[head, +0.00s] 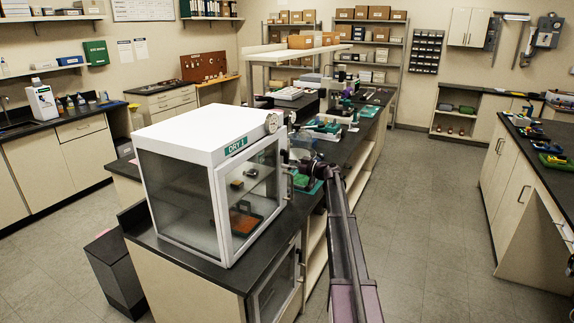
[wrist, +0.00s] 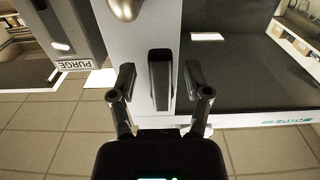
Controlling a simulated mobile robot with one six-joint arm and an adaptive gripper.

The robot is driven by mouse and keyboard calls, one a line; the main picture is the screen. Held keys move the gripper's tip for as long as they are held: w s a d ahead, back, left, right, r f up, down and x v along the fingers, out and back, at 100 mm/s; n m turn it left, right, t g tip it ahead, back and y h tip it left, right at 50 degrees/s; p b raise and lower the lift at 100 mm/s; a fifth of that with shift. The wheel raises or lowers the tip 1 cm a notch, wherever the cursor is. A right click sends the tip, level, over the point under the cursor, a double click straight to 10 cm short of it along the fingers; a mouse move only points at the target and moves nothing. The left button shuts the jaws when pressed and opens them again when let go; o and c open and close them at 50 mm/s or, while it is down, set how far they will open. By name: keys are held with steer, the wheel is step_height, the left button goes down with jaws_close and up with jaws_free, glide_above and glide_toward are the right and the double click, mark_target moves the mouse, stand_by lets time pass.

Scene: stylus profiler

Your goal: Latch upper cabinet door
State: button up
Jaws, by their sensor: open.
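The upper cabinet (head: 190,130) is a white box with glass sides, labelled DRY 1, on the near end of the dark bench. Its glass door (head: 224,205) has a white frame; I cannot tell whether it is fully closed. In the wrist view a dark upright latch handle (wrist: 160,82) stands on a pale grey strip (wrist: 139,50). My gripper (wrist: 159,75) is open, with one finger on each side of the handle; contact is not clear. In the head view my gripper (head: 291,160) is at the cabinet's right side, partly hidden by my arm.
A round gauge (head: 271,123) sits at the cabinet's upper right corner. A grey unit with a PURGE label (wrist: 74,65) is left of the strip in the wrist view. A lower glass-fronted cabinet (head: 276,290) is under the bench. The aisle floor (head: 430,240) at right is clear.

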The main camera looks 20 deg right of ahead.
steer(key=v, duration=1.1)
steer(key=shift+s+d, duration=0.1)
